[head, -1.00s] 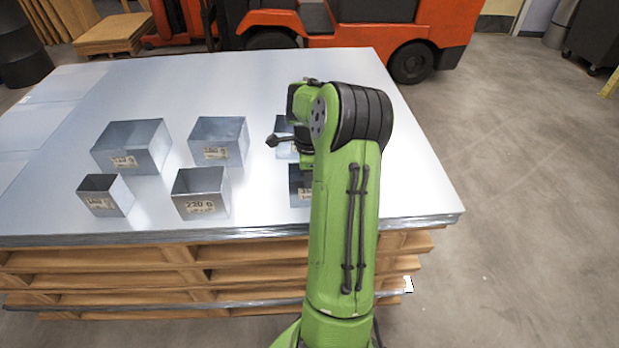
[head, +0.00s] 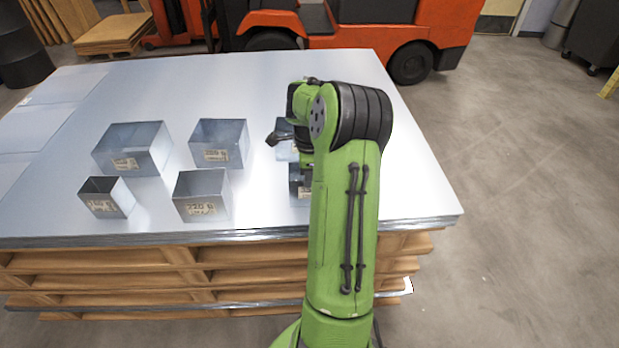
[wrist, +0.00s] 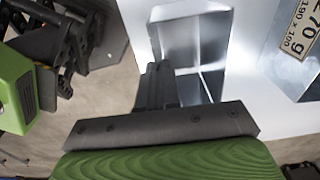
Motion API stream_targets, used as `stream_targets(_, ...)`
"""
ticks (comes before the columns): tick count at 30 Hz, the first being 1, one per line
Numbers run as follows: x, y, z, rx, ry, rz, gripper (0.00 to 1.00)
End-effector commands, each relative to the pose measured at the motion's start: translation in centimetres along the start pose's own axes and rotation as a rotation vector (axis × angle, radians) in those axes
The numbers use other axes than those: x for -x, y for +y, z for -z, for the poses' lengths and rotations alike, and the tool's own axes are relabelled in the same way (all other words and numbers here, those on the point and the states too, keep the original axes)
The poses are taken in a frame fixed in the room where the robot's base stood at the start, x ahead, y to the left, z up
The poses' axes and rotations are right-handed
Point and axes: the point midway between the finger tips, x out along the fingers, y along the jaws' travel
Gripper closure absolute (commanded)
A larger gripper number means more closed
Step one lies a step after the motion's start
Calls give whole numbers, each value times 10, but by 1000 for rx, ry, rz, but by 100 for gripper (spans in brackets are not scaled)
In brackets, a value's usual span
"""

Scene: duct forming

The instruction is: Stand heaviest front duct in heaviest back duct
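Three front ducts stand on the sheet: a small one (head: 108,198) at left, a mid-size one (head: 203,195) with a label near 220 or 230 g, and one (head: 298,188) at right, partly behind my arm. Behind them are a wide duct (head: 133,148), a middle duct (head: 219,143) and a right duct (head: 286,148), partly hidden by my arm. In the wrist view, my gripper (wrist: 157,84) has its dark fingers close together at the rim of an open duct (wrist: 205,35). Whether they clamp its wall is unclear. Another duct (wrist: 290,50) there reads 270 g.
The ducts stand on a shiny metal sheet (head: 250,85) stacked on wooden pallets (head: 150,265). The sheet is clear behind the ducts and to the right of my arm. An orange forklift (head: 370,40) stands beyond the far edge.

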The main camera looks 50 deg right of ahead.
Motion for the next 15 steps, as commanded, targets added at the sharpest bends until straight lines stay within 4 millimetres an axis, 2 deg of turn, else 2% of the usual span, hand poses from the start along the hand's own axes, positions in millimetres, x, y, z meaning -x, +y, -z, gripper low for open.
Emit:
stream_targets(1, 15, -1, 0, 0, 0, 4, 100)
stream_targets(15, 79, 0, 0, 0, 0, 2, 100)
